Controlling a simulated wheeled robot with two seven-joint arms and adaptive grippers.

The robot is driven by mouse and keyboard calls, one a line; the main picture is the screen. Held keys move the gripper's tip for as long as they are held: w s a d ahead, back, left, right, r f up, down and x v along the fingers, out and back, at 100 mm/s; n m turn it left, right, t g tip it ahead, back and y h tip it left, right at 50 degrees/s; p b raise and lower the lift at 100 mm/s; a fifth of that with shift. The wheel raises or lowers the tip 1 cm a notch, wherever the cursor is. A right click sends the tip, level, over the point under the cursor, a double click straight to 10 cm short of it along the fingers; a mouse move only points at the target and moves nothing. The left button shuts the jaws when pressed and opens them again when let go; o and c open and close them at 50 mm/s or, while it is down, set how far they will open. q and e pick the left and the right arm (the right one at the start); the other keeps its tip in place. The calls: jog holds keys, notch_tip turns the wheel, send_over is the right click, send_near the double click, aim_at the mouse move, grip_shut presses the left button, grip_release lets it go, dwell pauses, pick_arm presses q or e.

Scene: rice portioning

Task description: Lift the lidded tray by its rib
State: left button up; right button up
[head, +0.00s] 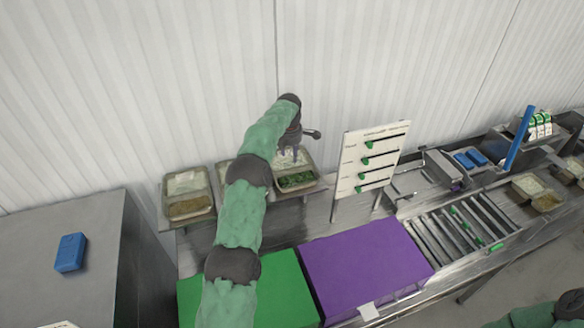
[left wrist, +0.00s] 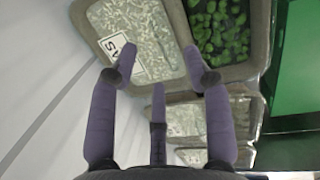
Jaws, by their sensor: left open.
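My left gripper (head: 293,150) is open above the two-compartment tray (head: 318,184) at the back of the bench. In the left wrist view the open, empty fingers (left wrist: 163,84) spread over this tray (left wrist: 262,48). One compartment shows white rice (left wrist: 150,45) under a white label, the other green vegetables (left wrist: 217,25). A rib (left wrist: 183,22) divides them. I cannot tell whether a clear lid covers it. The fingers appear apart from the rib. My right gripper is out of view.
Another tray (head: 210,188) stands at the left, and one behind my left arm. A board with green sliders (head: 345,165) stands close right of the gripper. Purple (head: 365,265) and green (head: 280,290) blocks lie in front. Rollers (head: 450,230) are at the right.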

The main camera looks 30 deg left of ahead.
aim_at(291, 161)
pick_arm(q)
jog(key=f+p, duration=0.1)
jog(key=f, duration=0.2)
jog(key=shift+a+f, duration=0.15)
jog(key=shift+a, duration=0.05)
jog(key=shift+w+f, duration=0.2)
jog(key=shift+s, duration=0.15)
jog(key=shift+c, duration=1.1)
grip_shut()
jog(key=shift+r, duration=0.1)
